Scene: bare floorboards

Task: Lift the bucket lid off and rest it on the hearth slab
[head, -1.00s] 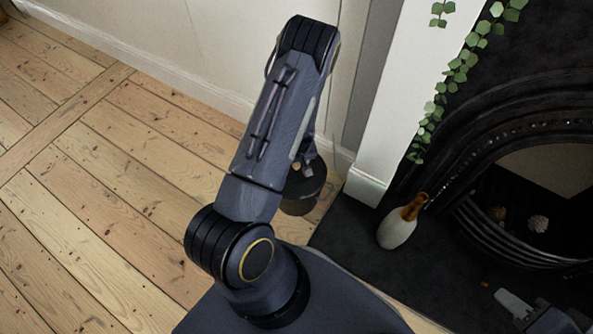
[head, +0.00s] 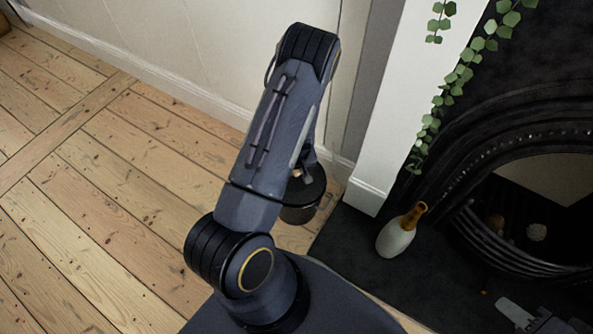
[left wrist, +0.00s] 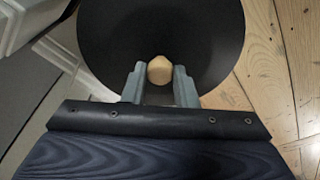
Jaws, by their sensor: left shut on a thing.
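The bucket (head: 298,214) is dark and stands on the floorboards beside the hearth, partly behind my left arm. Its round black lid (head: 316,188) is over its top; I cannot tell whether there is a gap between them. In the left wrist view the lid (left wrist: 205,40) fills the upper middle, with a pale wooden knob (left wrist: 160,70) at its centre. My left gripper (left wrist: 160,84) is shut on that knob. The dark hearth slab (head: 345,240) lies right of the bucket. My right gripper (head: 522,316) is at the bottom right edge, partly cut off; its jaw state is unclear.
A white bottle-shaped vase with an amber neck (head: 396,238) stands on the slab. The black fireplace (head: 455,235) is behind it to the right. A white pillar (head: 385,130) with trailing ivy (head: 450,85) rises at the slab's back left. The slab's left front part is clear.

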